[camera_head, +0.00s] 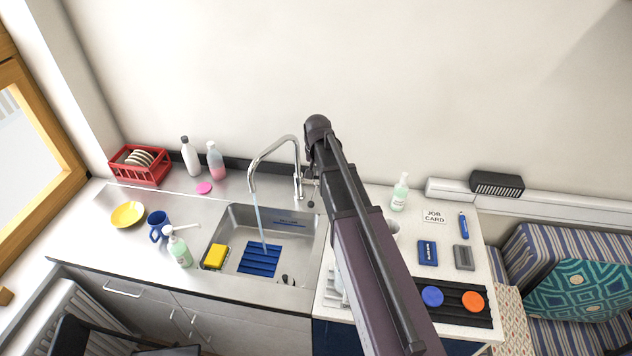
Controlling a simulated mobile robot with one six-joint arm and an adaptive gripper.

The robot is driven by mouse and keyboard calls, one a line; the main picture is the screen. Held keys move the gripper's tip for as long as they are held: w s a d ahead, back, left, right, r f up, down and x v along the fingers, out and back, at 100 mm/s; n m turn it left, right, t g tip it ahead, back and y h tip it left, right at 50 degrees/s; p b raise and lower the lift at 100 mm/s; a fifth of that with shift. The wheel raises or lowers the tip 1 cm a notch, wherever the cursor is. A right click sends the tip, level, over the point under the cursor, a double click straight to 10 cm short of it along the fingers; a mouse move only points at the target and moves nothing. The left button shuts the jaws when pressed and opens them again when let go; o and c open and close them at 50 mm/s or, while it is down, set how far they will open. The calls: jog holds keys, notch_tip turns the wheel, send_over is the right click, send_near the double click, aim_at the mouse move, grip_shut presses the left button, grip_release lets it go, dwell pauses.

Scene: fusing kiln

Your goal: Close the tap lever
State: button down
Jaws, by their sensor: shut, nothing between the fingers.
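The chrome tap (274,152) stands behind the steel sink (232,225), its spout arched over the basin. A bluish stream of water (258,222) runs from the spout onto a blue ribbed mat (260,259) in the sink. The tap body (298,184) is at the right of the spout. A thin lever (312,194) seems to stick out at its right, close to my dark arm in the picture; its exact angle is too small to tell. My arm crosses the view from the lower right up to the tap's right.
A red dish rack (140,165) and two bottles are behind. Right of my arm lie a green-liquid bottle (400,193) and a black tray (455,314).

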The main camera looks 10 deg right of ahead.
jog(key=b, duration=1)
send_over(312, 205)
jog(key=w+d, duration=0.1)
jog(key=w, duration=0.1)
jog(key=shift+f, duration=4.9)
jog(key=shift+s+a+f+b, duration=0.1)
jog(key=shift+s+f+b, duration=0.1)
jog(key=shift+f+b, duration=0.4)
jog(key=shift+s+a+f+b, duration=0.1)
jog(key=shift+s+f+b, duration=0.1)
jog(key=shift+f+b, duration=0.35)
jog(key=shift+s+a+f+b, duration=0.1)
jog(key=shift+s+f+b, duration=0.1)
jog(key=shift+f+b, duration=0.35)
jog(key=shift+f, duration=0.1)
jog(key=shift+f, duration=0.1)
jog(key=shift+s+a+f+t+b, duration=0.1)
jog(key=shift+s+f+t+b, duration=0.35)
jog(key=shift+f+b, duration=0.4)
jog(key=shift+a+f+b, duration=0.1)
jog(key=shift+f+b, duration=0.4)
jog(key=shift+b, duration=0.2)
jog(key=shift+r, duration=0.15)
